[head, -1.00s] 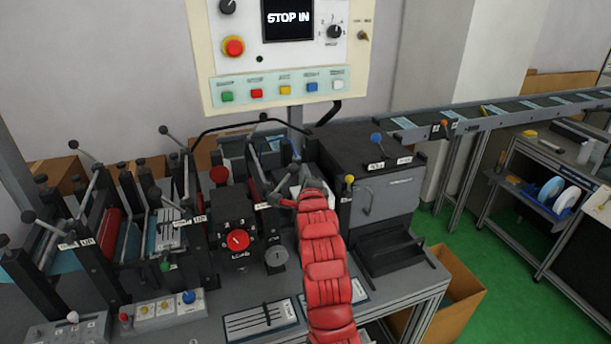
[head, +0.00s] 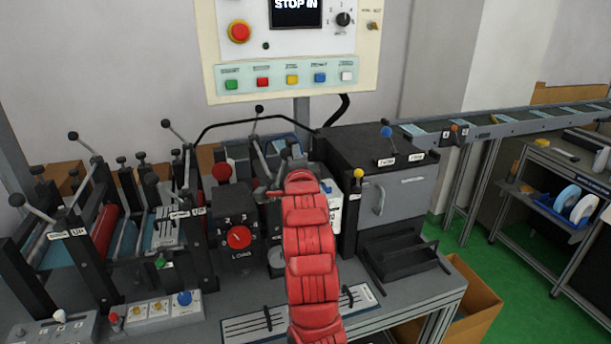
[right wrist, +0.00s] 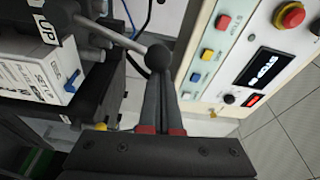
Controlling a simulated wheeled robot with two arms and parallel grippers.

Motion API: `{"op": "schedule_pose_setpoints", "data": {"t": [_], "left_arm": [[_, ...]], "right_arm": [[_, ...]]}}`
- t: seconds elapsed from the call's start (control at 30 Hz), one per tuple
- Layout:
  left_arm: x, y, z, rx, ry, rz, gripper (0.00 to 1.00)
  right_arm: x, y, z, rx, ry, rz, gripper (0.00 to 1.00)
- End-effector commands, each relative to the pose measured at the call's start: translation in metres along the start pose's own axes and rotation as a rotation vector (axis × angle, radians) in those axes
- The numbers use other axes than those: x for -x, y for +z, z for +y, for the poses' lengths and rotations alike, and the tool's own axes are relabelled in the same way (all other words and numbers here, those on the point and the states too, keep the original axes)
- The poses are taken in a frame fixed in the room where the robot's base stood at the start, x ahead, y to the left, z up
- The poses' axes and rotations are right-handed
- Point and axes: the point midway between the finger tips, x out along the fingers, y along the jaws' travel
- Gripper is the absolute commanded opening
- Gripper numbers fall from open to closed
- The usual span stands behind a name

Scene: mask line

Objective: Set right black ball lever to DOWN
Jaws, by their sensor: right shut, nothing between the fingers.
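In the right wrist view, a black ball lever (right wrist: 159,58) has a grey rod running up left to a dark mount with an "UP" label (right wrist: 46,30). My right gripper (right wrist: 163,88) is shut and empty, its dark fingers together right by the ball. The ball overlaps the fingertips in that view; I cannot tell whether they touch. My left gripper is not in view.
A control panel (head: 213,85) stands behind the machine. A grey box with a yellow-knobbed lever (head: 359,174) is right of my arm. A red dial (head: 239,237) and several black-ball levers (head: 165,123) are to the left. A white labelled box (right wrist: 58,70) is near the lever.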

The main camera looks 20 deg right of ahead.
Motion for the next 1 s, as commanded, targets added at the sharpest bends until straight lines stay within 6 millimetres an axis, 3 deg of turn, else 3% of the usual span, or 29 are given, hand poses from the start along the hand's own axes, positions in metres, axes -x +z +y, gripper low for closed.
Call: {"op": "schedule_pose_setpoints", "data": {"t": [0.03, 0.4, 0.8, 1.0], "left_arm": [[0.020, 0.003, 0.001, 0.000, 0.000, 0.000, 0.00], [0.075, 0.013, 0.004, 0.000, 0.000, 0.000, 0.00], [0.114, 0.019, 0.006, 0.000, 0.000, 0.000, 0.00], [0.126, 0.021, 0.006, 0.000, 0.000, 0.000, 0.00]], "right_arm": [[0.002, 0.007, 0.007, 0.042, -0.012, -0.002, 0.00], [0.010, 0.042, -0.010, 0.385, -0.091, -0.001, 0.00], [0.017, 0.078, -0.011, 0.708, -0.161, 0.000, 0.00], [0.020, 0.089, -0.010, 0.756, -0.172, -0.002, 0.00]]}}
